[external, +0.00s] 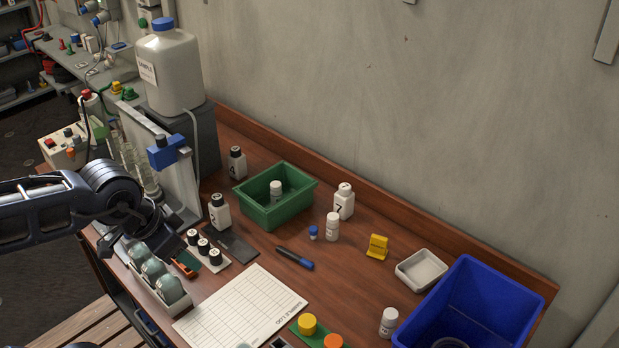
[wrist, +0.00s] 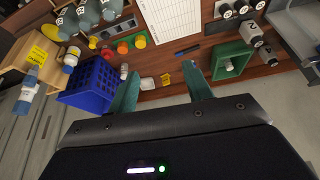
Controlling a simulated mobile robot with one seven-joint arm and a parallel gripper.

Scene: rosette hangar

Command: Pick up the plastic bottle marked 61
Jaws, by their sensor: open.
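No mark 61 is readable on any bottle. In the external view, a small white bottle (external: 332,227) stands beside a larger white bottle (external: 344,202) that seems marked 7. Another small white bottle (external: 276,191) stands inside the green bin (external: 255,212). One more white bottle (external: 388,322) stands by the blue crate (external: 527,298). Two black-capped white bottles (external: 219,213) stand left of the green bin. My gripper (wrist: 161,84) is open and empty in the wrist view, its fingers wide apart with the bench beyond. In the external view my arm is at the left, its fingertips unclear.
A yellow holder (external: 377,247), a white tray (external: 421,271), a dark marker (external: 294,258) and a paper grid sheet (external: 241,308) lie on the bench. A large jug (external: 175,75) stands at the back left.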

